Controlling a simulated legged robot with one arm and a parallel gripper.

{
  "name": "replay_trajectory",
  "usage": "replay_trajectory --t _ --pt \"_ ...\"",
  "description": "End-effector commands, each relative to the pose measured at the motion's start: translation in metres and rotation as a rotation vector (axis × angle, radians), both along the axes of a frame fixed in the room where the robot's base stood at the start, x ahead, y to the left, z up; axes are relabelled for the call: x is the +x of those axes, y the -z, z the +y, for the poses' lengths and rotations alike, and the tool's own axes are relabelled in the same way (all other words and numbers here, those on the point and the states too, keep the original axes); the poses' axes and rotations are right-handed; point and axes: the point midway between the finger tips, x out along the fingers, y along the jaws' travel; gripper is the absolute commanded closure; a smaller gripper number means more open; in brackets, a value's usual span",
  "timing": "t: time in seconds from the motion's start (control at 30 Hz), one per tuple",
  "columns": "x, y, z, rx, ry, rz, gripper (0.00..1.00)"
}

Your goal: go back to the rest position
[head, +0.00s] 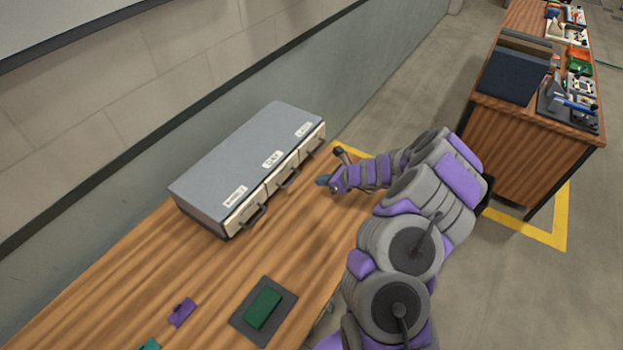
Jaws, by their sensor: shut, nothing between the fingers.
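My gripper (324,181) is at the end of my purple and grey arm, near the right edge of the wooden table (190,275). It looks shut and empty, apart from anything in view. It is to the right of a grey drawer cabinet (245,160). The cabinet has three labelled drawer fronts with dark handles, and all look closed.
A second wooden bench (525,140) with tools stands at the right. A wall runs behind the cabinet.

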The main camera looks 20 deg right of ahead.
Motion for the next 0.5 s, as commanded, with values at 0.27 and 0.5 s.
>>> replay_trajectory --t 0.27,0.5 --pt "-0.019 -0.022 -0.014 -0.004 0.002 -0.001 1.0" --pt "-0.022 -0.024 -0.019 0.0 0.002 0.0 1.0"
